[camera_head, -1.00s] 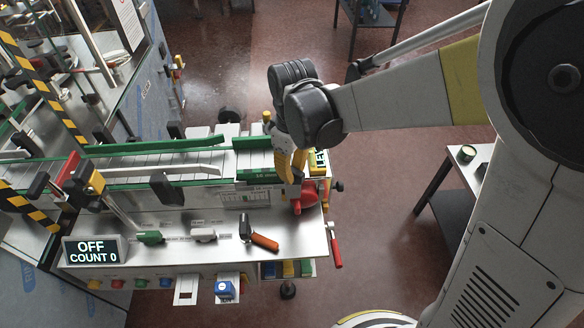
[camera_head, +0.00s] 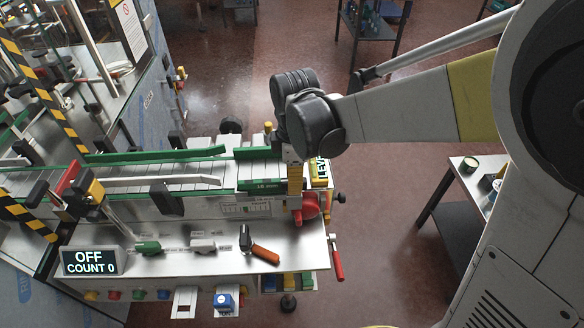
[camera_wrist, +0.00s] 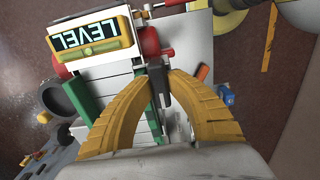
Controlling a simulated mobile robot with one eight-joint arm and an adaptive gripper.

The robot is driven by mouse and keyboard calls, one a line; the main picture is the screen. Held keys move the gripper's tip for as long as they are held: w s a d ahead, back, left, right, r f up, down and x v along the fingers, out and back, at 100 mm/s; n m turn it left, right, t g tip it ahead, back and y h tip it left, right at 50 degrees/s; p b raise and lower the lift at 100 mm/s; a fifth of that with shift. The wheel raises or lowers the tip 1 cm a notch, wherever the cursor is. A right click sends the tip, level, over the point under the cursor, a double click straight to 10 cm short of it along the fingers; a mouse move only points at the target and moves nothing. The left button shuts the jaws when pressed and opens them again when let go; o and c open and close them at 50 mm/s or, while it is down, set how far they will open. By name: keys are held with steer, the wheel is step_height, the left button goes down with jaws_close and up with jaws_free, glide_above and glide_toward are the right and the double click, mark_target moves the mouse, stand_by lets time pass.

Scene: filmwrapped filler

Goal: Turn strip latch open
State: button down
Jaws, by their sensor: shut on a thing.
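My gripper (camera_wrist: 158,74) has two curved yellow fingers, closed on a dark narrow piece (camera_wrist: 159,92) in the wrist view. This piece may be the strip latch; its full shape is hidden between the fingers. A red rounded part (camera_wrist: 150,42) lies just beyond the fingertips. In the head view, my gripper (camera_head: 296,190) points down at the right end of the conveyor bench, beside a red part (camera_head: 309,208). The latch cannot be made out there.
A yellow-framed LEVEL display (camera_wrist: 88,40) stands close to the fingers. The bench top (camera_head: 205,262) holds an orange-handled tool (camera_head: 264,254) and an OFF, COUNT 0 display (camera_head: 92,262). A red-handled lever (camera_head: 337,260) hangs at the bench's right edge.

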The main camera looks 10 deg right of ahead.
stand_by(0.5)
steer(key=c, duration=1.3)
jaws_free()
step_height(320, 180, up, 12)
steer(key=s+d+f+m+t+b, duration=0.7)
steer(key=s+d+f+m+b, duration=0.3)
steer(key=m, duration=0.7)
steer(key=d+f+b, duration=0.1)
steer(key=d+f, duration=0.2)
steer(key=shift+s+d+f+m+b, duration=0.25)
steer(key=shift+s+f+m+b, duration=0.05)
steer(key=shift+s+f+b, duration=0.1)
